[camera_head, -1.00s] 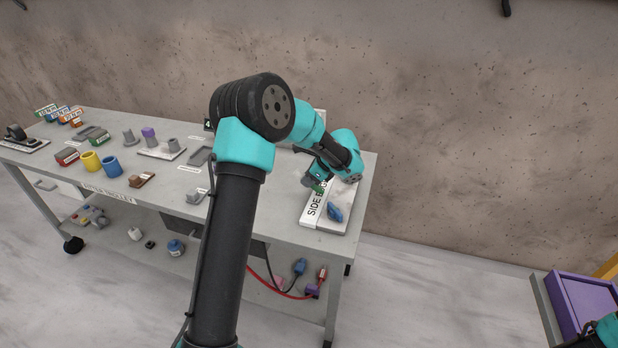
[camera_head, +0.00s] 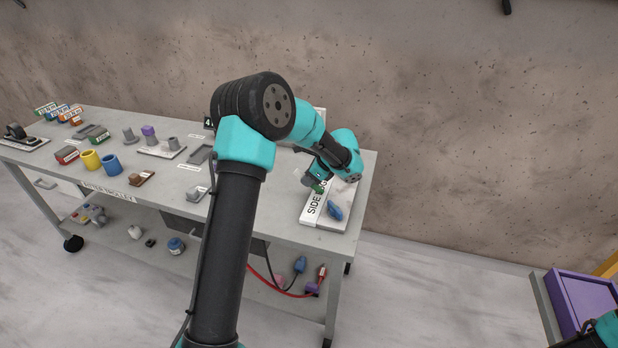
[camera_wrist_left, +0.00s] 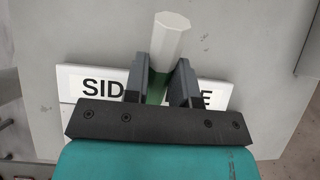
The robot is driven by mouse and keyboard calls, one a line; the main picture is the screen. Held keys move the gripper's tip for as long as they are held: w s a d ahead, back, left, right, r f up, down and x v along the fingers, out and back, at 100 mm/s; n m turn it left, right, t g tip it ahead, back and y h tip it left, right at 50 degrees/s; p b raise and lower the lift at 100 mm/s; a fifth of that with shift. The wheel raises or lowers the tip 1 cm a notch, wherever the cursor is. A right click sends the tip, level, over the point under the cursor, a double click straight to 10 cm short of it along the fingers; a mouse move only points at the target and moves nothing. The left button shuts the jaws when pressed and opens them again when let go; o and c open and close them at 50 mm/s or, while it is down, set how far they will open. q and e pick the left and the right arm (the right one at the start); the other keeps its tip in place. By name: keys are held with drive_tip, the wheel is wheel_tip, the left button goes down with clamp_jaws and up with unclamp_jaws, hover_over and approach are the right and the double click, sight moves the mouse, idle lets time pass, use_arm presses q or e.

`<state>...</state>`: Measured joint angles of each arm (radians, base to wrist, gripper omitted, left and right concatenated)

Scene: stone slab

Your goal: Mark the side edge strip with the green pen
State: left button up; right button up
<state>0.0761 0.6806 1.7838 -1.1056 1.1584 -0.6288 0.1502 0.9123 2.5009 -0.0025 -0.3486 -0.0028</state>
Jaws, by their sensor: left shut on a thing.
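The side edge strip (camera_head: 312,208) is a white strip lettered "SIDE E…", lying along the left side of a slab at the right end of the trolley top. In the left wrist view the strip (camera_wrist_left: 88,84) runs across behind my gripper, which hides its middle letters. My left gripper (camera_wrist_left: 162,84) is shut on the green pen (camera_wrist_left: 170,38), which has a pale faceted end and a green part between the fingers. In the head view the left gripper (camera_head: 316,180) is over the strip. The pen's tip is hidden, so contact cannot be told.
A blue object (camera_head: 335,210) lies on the slab (camera_head: 345,203) beside the strip. Yellow (camera_head: 91,162) and blue (camera_head: 111,165) cups and several grey parts stand on the trolley (camera_head: 265,215) to the left. A purple bin (camera_head: 585,300) is at the lower right.

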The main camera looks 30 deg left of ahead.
sight(303, 173)
use_arm(q)
drive_tip(key=shift+f, duration=0.4)
idle(1.2)
drive_tip(key=shift+s+a, duration=0.25)
drive_tip(key=shift+a, duration=0.65)
drive_tip(key=shift+s+a, duration=0.25)
drive_tip(key=shift+a, duration=0.6)
idle(3.1)
drive_tip(key=shift+r, duration=3.55)
